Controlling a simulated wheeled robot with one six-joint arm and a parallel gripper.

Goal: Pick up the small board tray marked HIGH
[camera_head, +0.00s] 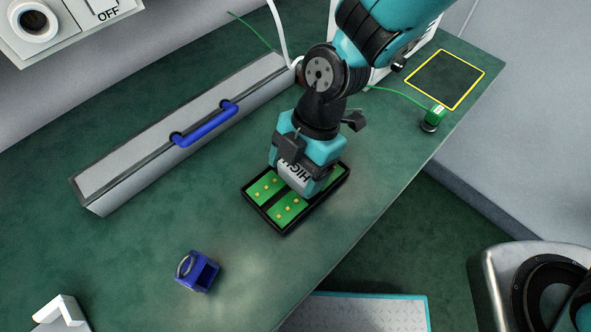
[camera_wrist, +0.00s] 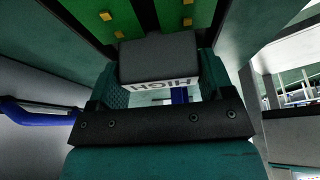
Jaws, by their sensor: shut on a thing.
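The small board tray (camera_head: 280,229) is black, with green boards (camera_head: 287,210) bearing small yellow squares. It is on or just above the green bench; I cannot tell which. Its white HIGH label shows beneath my gripper (camera_head: 297,185). In the wrist view, the HIGH label (camera_wrist: 166,85) sits on a dark grey block (camera_wrist: 158,58) between my gripper's two fingers (camera_wrist: 160,88). My gripper is shut on this part of the tray. The wrist view also shows the green boards (camera_wrist: 110,18) beyond it. The gripper and arm hide the tray's far side.
A long grey box (camera_head: 150,150) with a blue handle (camera_head: 207,127) lies left of the tray. A small blue holder (camera_head: 197,271) stands front left. A green plug-like piece (camera_head: 435,116) and a yellow-outlined square (camera_head: 445,80) are at right. The bench between tray and blue holder is clear.

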